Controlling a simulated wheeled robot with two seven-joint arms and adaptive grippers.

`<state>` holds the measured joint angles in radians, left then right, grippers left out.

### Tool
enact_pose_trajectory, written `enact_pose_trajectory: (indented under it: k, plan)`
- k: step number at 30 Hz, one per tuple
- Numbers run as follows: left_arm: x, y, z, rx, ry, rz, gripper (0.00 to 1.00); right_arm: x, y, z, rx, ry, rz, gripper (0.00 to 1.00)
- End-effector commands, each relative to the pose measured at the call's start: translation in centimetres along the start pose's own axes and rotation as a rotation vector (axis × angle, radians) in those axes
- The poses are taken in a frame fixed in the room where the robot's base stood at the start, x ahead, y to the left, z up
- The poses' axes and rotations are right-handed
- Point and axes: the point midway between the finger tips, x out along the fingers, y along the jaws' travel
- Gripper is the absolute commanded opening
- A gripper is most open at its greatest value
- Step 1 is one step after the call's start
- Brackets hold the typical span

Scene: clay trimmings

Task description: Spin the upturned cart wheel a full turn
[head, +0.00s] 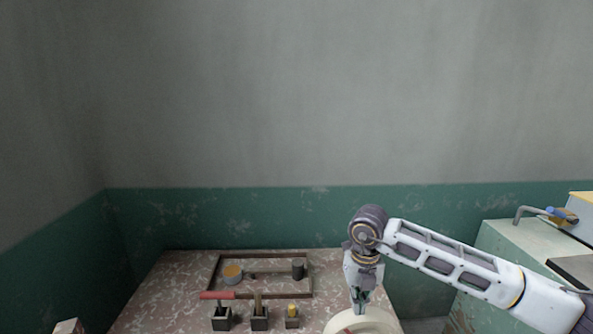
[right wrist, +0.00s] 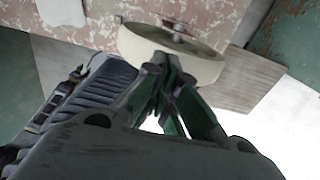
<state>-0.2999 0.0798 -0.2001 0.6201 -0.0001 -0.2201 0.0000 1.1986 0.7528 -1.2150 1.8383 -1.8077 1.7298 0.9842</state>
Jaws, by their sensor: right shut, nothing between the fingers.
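The cart wheel (head: 345,322) is a cream disc at the bottom edge of the head view, partly cut off and partly behind my right gripper. In the right wrist view the wheel (right wrist: 205,66) shows a pale rim and a small hub in its middle. My right gripper (head: 359,309) points down at the wheel, shut and empty. In the right wrist view the fingertips (right wrist: 167,62) overlap the wheel's near rim; I cannot tell whether they touch it. My left gripper is not in view.
A pale green cabinet (head: 505,245) is at right.

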Motion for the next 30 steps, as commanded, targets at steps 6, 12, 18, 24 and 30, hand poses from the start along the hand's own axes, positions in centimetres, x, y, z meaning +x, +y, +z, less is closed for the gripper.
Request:
enact_pose_trajectory:
  k: [6,12,18,24,30]
  plan:
    - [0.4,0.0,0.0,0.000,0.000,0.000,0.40,0.5,0.0,0.0,0.000,0.000,0.000,0.00]
    - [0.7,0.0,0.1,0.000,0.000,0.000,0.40,0.8,0.0,0.0,0.000,0.000,0.000,0.00]
    - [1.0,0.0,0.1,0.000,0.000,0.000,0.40,1.2,0.0,0.0,0.000,0.000,0.000,0.00]
    - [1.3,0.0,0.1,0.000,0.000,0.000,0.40,1.6,0.0,0.0,0.000,0.000,0.000,0.00]
    - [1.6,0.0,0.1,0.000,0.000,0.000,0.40,1.9,0.0,0.0,0.000,0.000,0.000,0.00]
